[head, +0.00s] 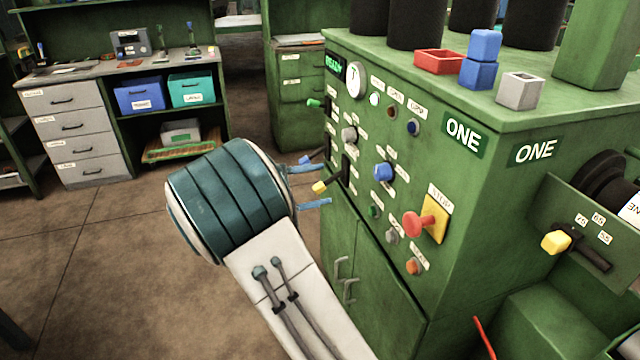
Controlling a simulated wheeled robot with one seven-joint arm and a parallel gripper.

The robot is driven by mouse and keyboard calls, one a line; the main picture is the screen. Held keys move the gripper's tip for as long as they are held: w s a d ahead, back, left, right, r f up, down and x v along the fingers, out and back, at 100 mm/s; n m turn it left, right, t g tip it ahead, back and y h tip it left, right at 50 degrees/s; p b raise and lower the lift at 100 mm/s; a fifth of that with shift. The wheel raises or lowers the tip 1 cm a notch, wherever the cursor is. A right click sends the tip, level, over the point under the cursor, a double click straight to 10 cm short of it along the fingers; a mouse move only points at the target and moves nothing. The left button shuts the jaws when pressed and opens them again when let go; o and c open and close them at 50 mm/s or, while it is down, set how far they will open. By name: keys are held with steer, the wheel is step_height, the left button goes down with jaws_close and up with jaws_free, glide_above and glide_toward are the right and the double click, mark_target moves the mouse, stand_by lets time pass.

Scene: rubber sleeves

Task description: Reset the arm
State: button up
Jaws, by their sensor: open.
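My gripper (312,186) shows in the head view as two blue fingers reaching right from my teal-banded wrist. My white forearm comes up from the bottom of the picture and hides part of the machine's lower cabinet.
The machine carries a red stop button (415,223), a blue knob (383,172) and a yellow-handled lever (556,242) on its right side. Blocks and a red tray (438,62) sit on top. A workbench (75,130) stands back left. The floor at left is clear.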

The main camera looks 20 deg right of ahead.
steer(key=s+d+r+m+g+y+p, duration=0.1)
steer(key=s+d+r+m+y+p, duration=0.1)
steer(key=s+d+y+p, duration=0.25)
steer(key=s+d+r+m+g+y+p, duration=0.1)
steer(key=s+y+p, duration=0.2)
steer(key=s+y, duration=0.35)
steer(key=s+a+r+m+t+y+p, duration=0.2)
steer(key=s+a+r+y+p, duration=0.1)
steer(key=s, duration=0.4)
steer(key=s+a+r+m+t+y+p, duration=0.2)
steer(key=s+a+r+m+y+p, duration=0.1)
steer(key=s+a+r+y+p, duration=0.1)
steer(key=s+r+p, duration=0.1)
steer(key=s, duration=0.1)
steer(key=shift+s+a+m, duration=0.15)
steer(key=shift+s+m, duration=0.15)
steer(key=shift+s, duration=0.1)
